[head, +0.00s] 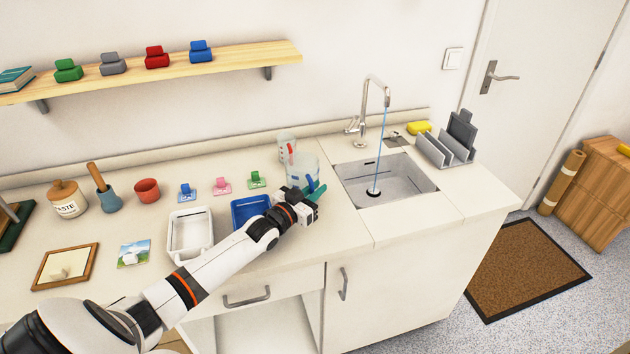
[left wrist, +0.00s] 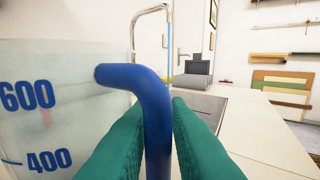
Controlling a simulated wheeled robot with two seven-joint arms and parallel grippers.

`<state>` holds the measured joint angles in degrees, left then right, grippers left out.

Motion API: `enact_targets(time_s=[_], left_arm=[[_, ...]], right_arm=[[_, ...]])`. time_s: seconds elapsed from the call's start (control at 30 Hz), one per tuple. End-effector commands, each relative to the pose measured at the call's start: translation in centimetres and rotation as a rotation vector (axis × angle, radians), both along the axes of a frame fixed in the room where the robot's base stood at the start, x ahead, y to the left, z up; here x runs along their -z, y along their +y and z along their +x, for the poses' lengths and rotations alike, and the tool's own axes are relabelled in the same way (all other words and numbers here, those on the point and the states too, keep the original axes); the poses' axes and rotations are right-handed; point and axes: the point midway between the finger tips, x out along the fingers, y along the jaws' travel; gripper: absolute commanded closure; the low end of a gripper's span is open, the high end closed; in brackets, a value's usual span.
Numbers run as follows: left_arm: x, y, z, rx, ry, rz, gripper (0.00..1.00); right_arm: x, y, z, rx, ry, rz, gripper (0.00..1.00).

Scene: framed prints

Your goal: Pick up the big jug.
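The big jug (head: 302,168) is clear, with a blue handle, and stands upright on the counter just left of the sink. In the left wrist view the jug's wall (left wrist: 50,110) fills the left side, with blue 600 and 400 marks. My left gripper (head: 316,193) is at the handle side of the jug. Its green fingers (left wrist: 157,125) lie on both sides of the blue handle (left wrist: 150,95) and appear closed against it. The jug's base is partly hidden by my gripper. My right gripper is not in view.
A smaller jug (head: 286,143) with a red handle stands close behind. The sink (head: 410,178) is to the right, with water running from the tap (head: 366,105). A blue tray (head: 240,222) and a white tray (head: 180,250) lie left of my gripper. A wall shelf (head: 230,62) hangs above.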

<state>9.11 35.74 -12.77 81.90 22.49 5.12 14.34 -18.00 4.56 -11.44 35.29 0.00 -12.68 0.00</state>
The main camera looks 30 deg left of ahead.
Motion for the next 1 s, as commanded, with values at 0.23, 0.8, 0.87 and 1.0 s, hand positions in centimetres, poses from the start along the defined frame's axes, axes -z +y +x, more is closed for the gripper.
enact_targets(time_s=[0.23, 0.8, 0.87, 1.0], left_arm=[[0.0, 0.1, 0.0, -0.001, 0.0, 0.001, 0.86], [-1.3, 0.1, 0.0, 0.0, -0.003, 0.002, 1.0], [-2.4, 0.0, 0.0, 0.001, -0.005, 0.001, 1.0], [-5.3, 0.0, 0.0, 0.002, -0.006, 0.003, 1.0]], right_arm=[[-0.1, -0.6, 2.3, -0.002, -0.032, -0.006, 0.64], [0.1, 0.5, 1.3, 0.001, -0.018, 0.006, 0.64], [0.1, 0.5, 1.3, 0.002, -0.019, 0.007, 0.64], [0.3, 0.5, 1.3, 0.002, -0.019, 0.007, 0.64]])
